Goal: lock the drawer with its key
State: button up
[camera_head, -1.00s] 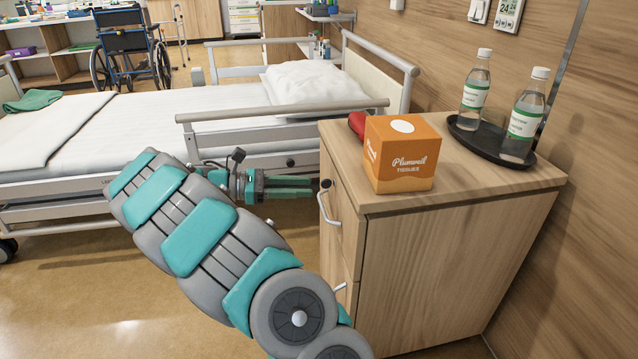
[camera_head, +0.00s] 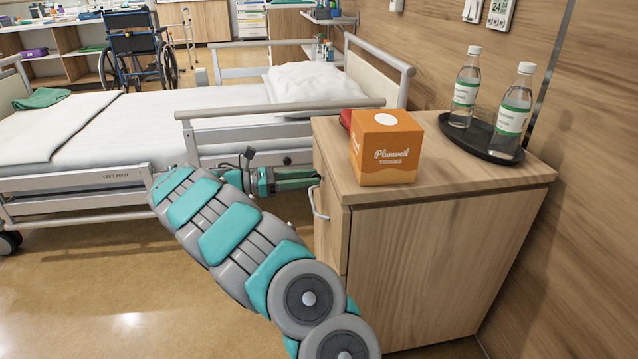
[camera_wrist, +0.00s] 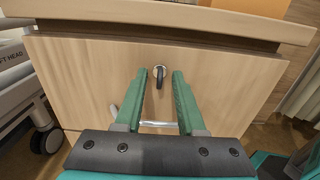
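The wooden bedside cabinet (camera_head: 440,265) has a drawer whose front (camera_wrist: 95,75) fills the wrist view and looks shut. A small key (camera_wrist: 160,77), dark with a silvery top, sits at the lock in the upper middle of the drawer front. My gripper (camera_wrist: 161,74) is open, one green finger on each side of the key, with a visible gap to both. In the head view my gripper (camera_head: 316,178) reaches the drawer front from the left, and the key cannot be made out there. The drawer handle (camera_wrist: 157,124) shows below, between the fingers.
On the cabinet top stand an orange tissue box (camera_head: 384,148), a partly hidden red item (camera_head: 345,119) and a black tray (camera_head: 450,130) with two bottles. The bed (camera_head: 120,135) with its rail (camera_head: 280,108) is behind my arm. Open floor (camera_head: 90,290) lies at left.

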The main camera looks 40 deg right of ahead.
jog(key=shift+s+d, duration=0.1)
jog(key=shift+d, duration=0.15)
jog(key=shift+c, duration=0.4)
grip_shut()
